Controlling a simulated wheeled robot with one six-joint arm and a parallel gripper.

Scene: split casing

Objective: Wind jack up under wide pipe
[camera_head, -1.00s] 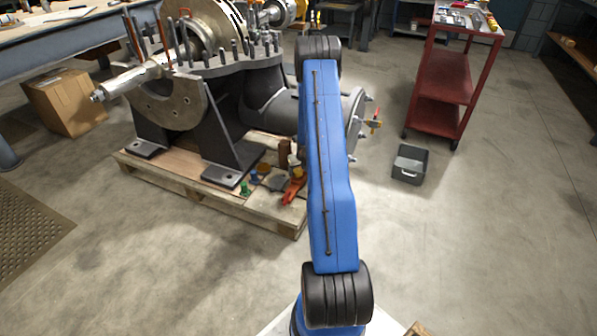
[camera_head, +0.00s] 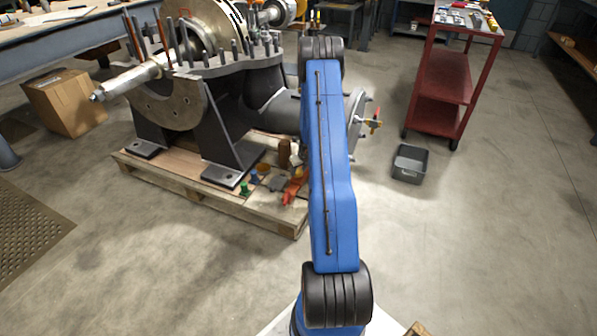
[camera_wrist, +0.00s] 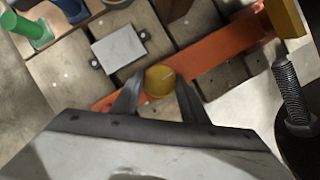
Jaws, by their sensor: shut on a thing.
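My gripper (camera_wrist: 155,90) is low over the pallet in the wrist view, its two dark fingers closed on a round yellow knob (camera_wrist: 160,80). An orange bar (camera_wrist: 225,56) runs diagonally behind the knob; I cannot tell exactly how they join. In the head view, an orange-red part (camera_head: 293,190) shows on the pallet left of my arm. The wide grey pipe (camera_head: 279,113) runs right from the casing. My blue arm hides part of it and my gripper.
The grey casing stands on a wooden pallet (camera_head: 215,203). Green (camera_wrist: 36,32) and blue pieces and a grey plate (camera_wrist: 118,47) lie near my gripper. A grey bin (camera_head: 408,164) and a red cart (camera_head: 440,88) stand to the right.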

